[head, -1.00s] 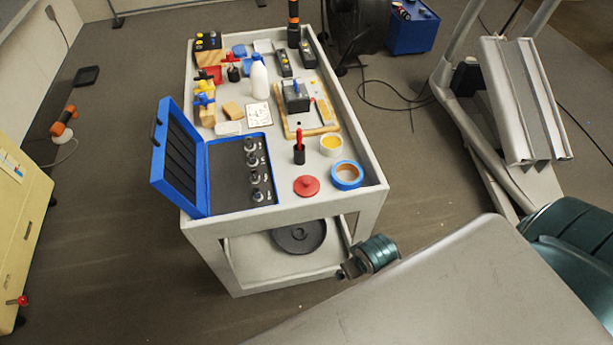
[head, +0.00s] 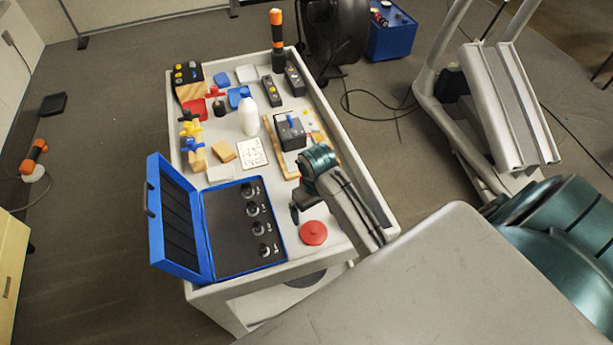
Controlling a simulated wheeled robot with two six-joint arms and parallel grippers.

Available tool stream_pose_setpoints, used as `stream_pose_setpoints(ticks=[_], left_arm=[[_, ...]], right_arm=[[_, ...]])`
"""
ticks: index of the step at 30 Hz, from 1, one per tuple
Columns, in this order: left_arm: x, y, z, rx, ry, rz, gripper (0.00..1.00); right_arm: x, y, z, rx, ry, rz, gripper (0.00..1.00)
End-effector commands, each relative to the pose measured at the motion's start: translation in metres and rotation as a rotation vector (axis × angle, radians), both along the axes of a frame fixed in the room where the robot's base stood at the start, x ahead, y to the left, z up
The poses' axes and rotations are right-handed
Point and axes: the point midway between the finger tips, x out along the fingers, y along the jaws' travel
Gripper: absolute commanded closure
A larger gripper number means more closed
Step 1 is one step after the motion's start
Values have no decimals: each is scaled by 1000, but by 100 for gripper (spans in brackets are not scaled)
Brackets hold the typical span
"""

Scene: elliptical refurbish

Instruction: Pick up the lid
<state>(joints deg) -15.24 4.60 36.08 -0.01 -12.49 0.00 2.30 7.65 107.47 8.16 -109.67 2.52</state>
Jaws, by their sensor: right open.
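The lid (head: 314,234) is a small red disc with a knob. It lies on the near part of the grey cart top, right of the open blue case. My right gripper (head: 296,212) is a dark shape at the end of my arm, over the cart just up and left of the lid. It is open and seems empty; its fingertips are small, and I cannot tell its exact height. It appears apart from the lid. My left gripper is not in view.
The blue case (head: 154,240) stands open at the cart's near left, with several round pieces inside. A white bottle (head: 249,118), a wooden block (head: 222,152) and a wooden board with a grey device (head: 290,130) stand farther back. The cart (head: 338,112) has a raised rim.

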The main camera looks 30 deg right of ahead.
Motion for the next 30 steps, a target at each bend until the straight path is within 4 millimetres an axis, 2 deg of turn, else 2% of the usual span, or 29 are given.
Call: stream_pose_setpoints(ticks=[6, 9, 11, 13, 18, 21, 25, 30], left_arm=[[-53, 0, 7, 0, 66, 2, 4], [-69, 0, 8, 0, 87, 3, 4], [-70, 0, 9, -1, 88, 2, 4], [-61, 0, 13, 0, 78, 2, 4], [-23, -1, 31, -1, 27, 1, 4], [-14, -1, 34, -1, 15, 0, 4], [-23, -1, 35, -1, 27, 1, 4], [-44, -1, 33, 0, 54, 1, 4]], right_arm=[[-2, 1, -34, 0, 4, 0, 0], [-2, 1, -43, 0, 1, 1, 0], [-2, 1, -45, 0, 1, 1, 0], [-2, 3, -50, 1, 2, 0, 0], [-3, 8, -70, 1, 3, -1, 0], [-3, 9, -85, 0, 2, 0, 0], [-2, 8, -95, 0, -1, 0, 0], [-2, 8, -98, 0, -1, 1, 0]])
